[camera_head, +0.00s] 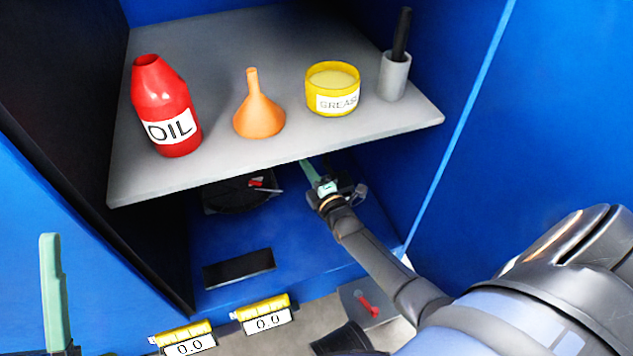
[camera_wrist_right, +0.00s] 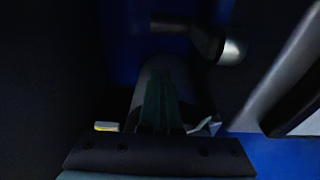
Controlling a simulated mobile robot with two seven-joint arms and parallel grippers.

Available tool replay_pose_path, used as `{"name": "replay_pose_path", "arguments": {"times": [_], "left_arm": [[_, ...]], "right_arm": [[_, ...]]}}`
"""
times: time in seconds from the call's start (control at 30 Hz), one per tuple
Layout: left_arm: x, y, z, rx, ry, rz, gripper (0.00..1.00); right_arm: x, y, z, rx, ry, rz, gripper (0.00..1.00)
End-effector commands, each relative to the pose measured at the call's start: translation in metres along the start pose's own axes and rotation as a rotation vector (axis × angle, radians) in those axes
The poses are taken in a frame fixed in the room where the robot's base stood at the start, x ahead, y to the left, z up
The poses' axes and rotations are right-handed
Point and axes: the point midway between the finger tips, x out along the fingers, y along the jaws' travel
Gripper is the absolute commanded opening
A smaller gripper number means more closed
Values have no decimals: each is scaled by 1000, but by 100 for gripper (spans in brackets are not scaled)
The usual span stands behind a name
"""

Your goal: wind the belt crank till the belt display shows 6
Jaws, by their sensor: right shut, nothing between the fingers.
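Two yellow-topped displays both read 0.0: one at the front edge (camera_head: 264,316) and one to its left (camera_head: 184,338). I cannot tell which belongs to the belt. A black round device with a small red and silver part (camera_head: 240,193) sits in the dark under the shelf; whether it is the belt crank is unclear. A red handle (camera_head: 367,304) lies on a grey plate at the front. My right gripper (camera_head: 308,170) is shut and empty under the shelf, right of the black device. My left gripper (camera_head: 52,290) shows one green finger, at the lower left.
The grey shelf (camera_head: 220,60) overhangs my right gripper. It bears a red oil bottle (camera_head: 165,105), an orange funnel (camera_head: 259,112), a yellow grease tub (camera_head: 333,88) and a grey holder (camera_head: 394,76) with a black rod. A black block (camera_head: 239,268) lies on the blue cabinet floor. The right wrist view is dark; a silver-ended rod (camera_wrist_right: 232,50) shows.

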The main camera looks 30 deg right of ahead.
Motion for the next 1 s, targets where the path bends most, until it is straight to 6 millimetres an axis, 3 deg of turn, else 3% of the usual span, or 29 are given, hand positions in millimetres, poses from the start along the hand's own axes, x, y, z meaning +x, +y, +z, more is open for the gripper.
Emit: {"name": "replay_pose_path", "arguments": {"times": [0.03, 0.1, 0.3, 1.0], "left_arm": [[-7, 4, 8, 2, -4, 1, 52], [-6, 4, 8, 3, -7, 2, 52], [-9, 6, 11, 8, -10, 5, 52], [-9, 6, 11, 6, -10, 3, 52]], "right_arm": [[11, -3, 0, 0, 1, 3, 0], [2, -3, 15, -6, 0, -3, 0], [-5, -1, 34, -3, 0, -1, 0], [1, 2, 45, 0, -42, 5, 0]]}}
